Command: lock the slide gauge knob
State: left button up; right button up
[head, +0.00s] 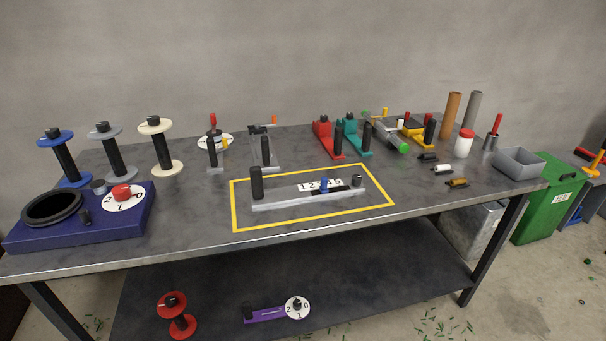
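The slide gauge (290,203) lies inside a yellow outlined rectangle on the workbench. It is a long pale grey bar with a tall black post (257,183) at its left end. A white scale plate with black numbers (308,187) stands along the bar. Neither of my grippers shows in the head view.
A purple box with a black ring and red dial (122,192) stands at the left. Several spools (160,150) stand behind it. Red (326,139) and teal (353,139) tools line the back. A grey bin (519,163) is at the right. Bare bench surrounds the yellow outline (313,221).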

aim_at(356, 179)
jog(key=u, duration=0.15)
jog(key=k, duration=0.35)
jog(key=z, duration=0.95)
jog(key=i, duration=0.9)
jog(key=u, duration=0.7)
jog(key=i, duration=0.65)
jog(key=u, duration=0.55)
